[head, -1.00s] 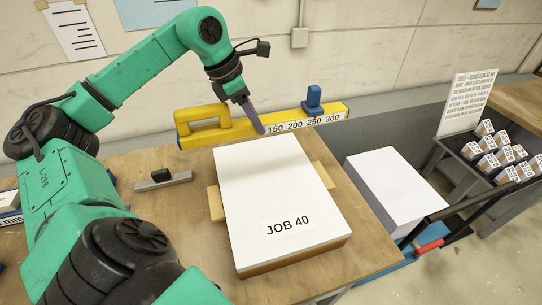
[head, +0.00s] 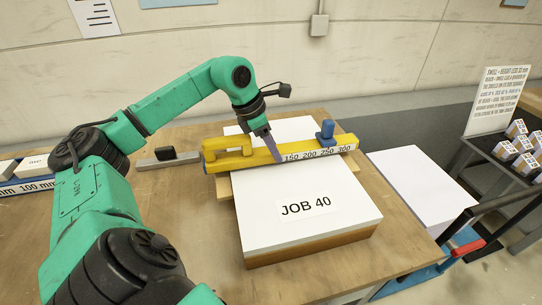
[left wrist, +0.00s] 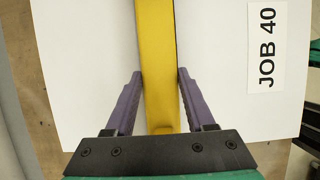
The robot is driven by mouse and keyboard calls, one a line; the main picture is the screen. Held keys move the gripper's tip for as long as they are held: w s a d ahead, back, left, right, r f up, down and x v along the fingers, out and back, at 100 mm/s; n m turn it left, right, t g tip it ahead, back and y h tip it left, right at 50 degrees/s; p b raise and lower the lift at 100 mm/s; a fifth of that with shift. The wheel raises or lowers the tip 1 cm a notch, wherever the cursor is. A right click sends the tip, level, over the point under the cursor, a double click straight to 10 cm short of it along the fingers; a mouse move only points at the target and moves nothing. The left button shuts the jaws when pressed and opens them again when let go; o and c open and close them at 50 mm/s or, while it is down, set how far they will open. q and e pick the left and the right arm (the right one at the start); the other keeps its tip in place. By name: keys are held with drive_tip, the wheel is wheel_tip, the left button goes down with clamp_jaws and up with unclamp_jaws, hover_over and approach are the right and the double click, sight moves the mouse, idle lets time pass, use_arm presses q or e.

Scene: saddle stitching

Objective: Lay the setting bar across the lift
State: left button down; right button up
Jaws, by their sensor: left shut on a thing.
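The yellow setting bar (head: 242,162) has a raised handle at its left, a blue block (head: 325,134) at its right and a scale reading 150 to 300. It lies across the white lift (head: 322,229), labelled JOB 40, towards its far end. Whether it rests on the paper or hovers just above cannot be told. My left gripper (head: 272,146) is shut on the bar near its middle. In the left wrist view its purple fingers (left wrist: 158,75) stand on either side of the yellow bar (left wrist: 157,45). My right gripper is out of view.
The lift sits on a wooden table (head: 195,204). A metal piece with a black knob (head: 166,154) lies at the left. A blue gauge marked 100 mm (head: 30,187) is at the far left. A second white stack (head: 420,188) stands right of the table.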

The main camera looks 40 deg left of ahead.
use_arm(q)
drive_tip(key=shift+a+f, duration=0.1)
drive_tip(key=shift+f, duration=0.2)
drive_tip(key=shift+c, duration=1.2)
unclamp_jaws()
drive_tip(key=shift+f, duration=0.1)
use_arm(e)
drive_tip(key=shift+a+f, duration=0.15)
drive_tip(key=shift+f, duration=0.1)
use_arm(q)
drive_tip(key=shift+r, duration=0.25)
drive_tip(key=p+v, duration=0.1)
drive_tip(key=v, duration=1)
drive_tip(key=shift+s+r+p, duration=0.2)
drive_tip(key=shift+r+p, duration=0.1)
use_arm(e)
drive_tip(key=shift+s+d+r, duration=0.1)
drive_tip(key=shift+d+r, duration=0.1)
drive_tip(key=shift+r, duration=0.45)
